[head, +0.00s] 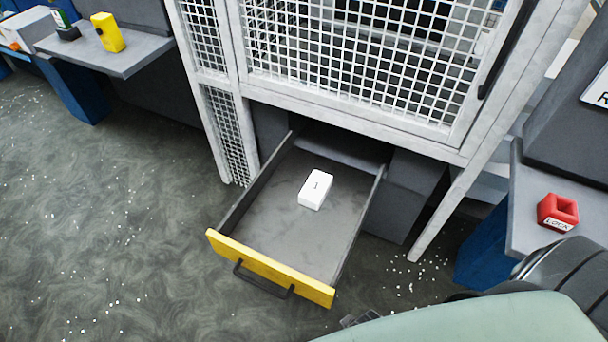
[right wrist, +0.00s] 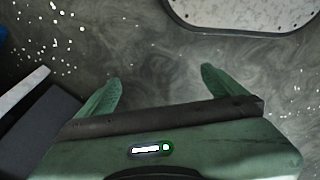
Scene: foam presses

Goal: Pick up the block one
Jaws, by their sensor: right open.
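A white block (head: 315,189) with a small dark mark on top lies in an open grey drawer (head: 262,235) in the head view. I take it as block one, but the mark is too small to read. The drawer has a yellow front (head: 270,267) with a dark handle. My right gripper (right wrist: 155,85) shows in the right wrist view with its two green fingers spread apart and nothing between them. It is over the speckled floor, and the block is not in that view. My left gripper is not in view.
A white mesh cage (head: 360,60) stands above and behind the drawer. A red LOCK block (head: 557,211) sits on a grey shelf at right. A yellow object (head: 108,32) stands on a shelf at upper left. The floor left of the drawer is open, with white specks.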

